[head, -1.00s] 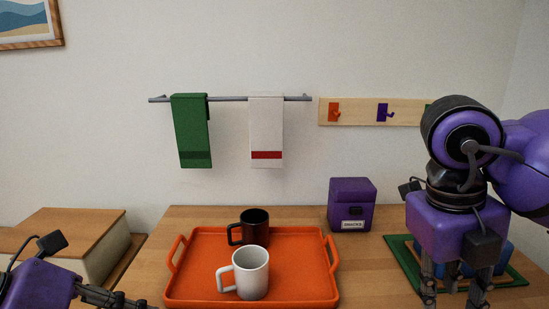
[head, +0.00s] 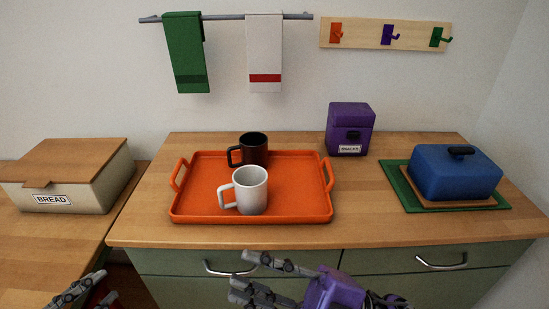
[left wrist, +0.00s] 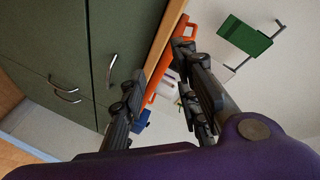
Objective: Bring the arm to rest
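An orange tray (head: 200,213) holds a black mug (head: 254,149) and a white mug (head: 251,190). A purple snack canister (head: 350,122), blue covered dish (head: 456,175) on a green mat (head: 397,186), and bread box (head: 75,183) stand around. Drawer handles (head: 442,264) protrude.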

